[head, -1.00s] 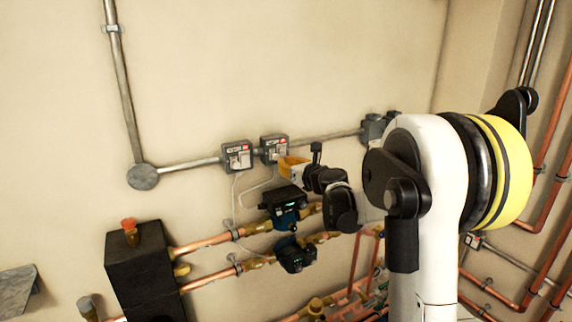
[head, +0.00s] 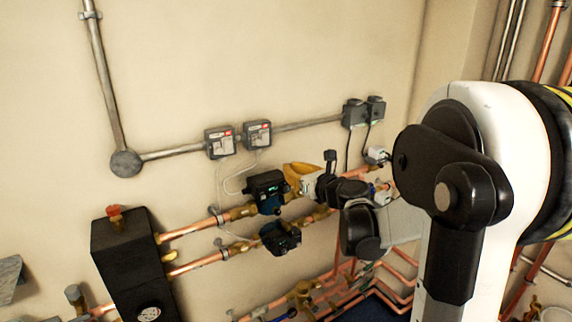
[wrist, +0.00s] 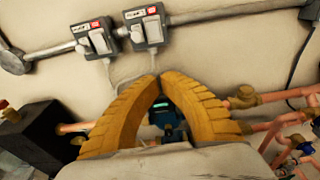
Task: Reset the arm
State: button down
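My gripper (head: 303,172) has orange-yellow fingers and sits in front of the wall, right of and below two grey switch boxes in the head view. In the wrist view my gripper (wrist: 160,76) has its two ribbed fingers arched together with the tips meeting. Nothing is held at the tips. A blue and black pump (wrist: 164,122) shows through the gap between the fingers, behind them. My arm is bent and fills the right of the head view.
The left switch box (head: 220,142) and right switch box (head: 257,134) are on the wall conduit. The upper pump (head: 267,191) and lower pump (head: 280,238) sit on copper pipes close to my gripper. A black block (head: 130,265) stands at left. The upper wall is clear.

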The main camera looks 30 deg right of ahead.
dwell(0.5)
jog(key=s+a+f+n+g+y+b, duration=0.1)
jog(key=s+a+f+n+g+b, duration=0.25)
jog(key=a+n, duration=0.5)
jog(key=s+a+f+n+g+y+b, duration=0.1)
jog(key=s+a+f+n+y+b, duration=0.15)
jog(key=s+a+f+n, duration=0.5)
jog(key=s+a+f+n+g+h+b, duration=0.2)
jog(key=s+f+n+b, duration=0.2)
jog(key=s+n, duration=0.5)
jog(key=s+a+f+n+g+h+b, duration=0.2)
jog(key=s+a+f+n+g+b, duration=0.1)
jog(key=s+f+n, duration=0.5)
jog(key=shift+s+a+n+b, duration=0.2)
jog(key=shift+s+n+b, duration=0.35)
jog(key=shift+n, duration=0.65)
